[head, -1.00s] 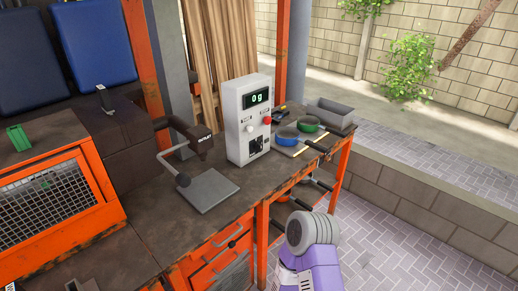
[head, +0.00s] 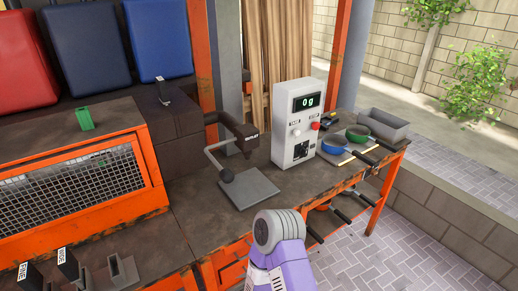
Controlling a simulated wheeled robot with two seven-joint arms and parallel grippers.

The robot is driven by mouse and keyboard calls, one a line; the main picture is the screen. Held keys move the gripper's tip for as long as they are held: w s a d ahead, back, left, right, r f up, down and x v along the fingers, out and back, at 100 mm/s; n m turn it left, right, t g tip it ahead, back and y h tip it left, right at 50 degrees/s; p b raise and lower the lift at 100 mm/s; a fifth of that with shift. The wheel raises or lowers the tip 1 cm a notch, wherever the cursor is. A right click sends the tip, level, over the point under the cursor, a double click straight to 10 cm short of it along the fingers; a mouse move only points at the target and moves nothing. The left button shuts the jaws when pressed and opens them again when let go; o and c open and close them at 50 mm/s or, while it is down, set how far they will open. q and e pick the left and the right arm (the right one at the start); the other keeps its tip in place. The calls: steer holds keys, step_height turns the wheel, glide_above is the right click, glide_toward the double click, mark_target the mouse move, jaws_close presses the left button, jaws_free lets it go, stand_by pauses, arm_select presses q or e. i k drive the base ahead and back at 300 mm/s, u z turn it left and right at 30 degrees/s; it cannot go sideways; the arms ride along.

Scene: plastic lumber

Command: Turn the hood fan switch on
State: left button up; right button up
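I cannot make out which part is the hood fan switch. A white control box (head: 296,122) stands on the bench with a lit "0g" display, a white knob (head: 296,132), a red button (head: 315,126) and a black panel (head: 301,149) low on its front. Small upright black pieces stand at the lower left (head: 68,264) and on the dark ledge (head: 162,90); their labels are too small to read. A purple and grey part of my arm rises at the bottom middle. Neither gripper's fingers show.
An orange mesh-fronted unit (head: 75,190) fills the left, with a green piece (head: 84,119) on top. A dark press-like device (head: 240,135) with a grey plate (head: 249,188) stands left of the box. Blue (head: 334,143) and green (head: 356,132) round items and a grey tray (head: 383,125) lie right.

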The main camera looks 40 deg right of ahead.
mark_target(303, 152)
steer(key=u, duration=1.45)
steer(key=k, duration=1.15)
steer(key=z, duration=1.9)
steer(key=i, duration=0.1)
steer(key=u, duration=0.25)
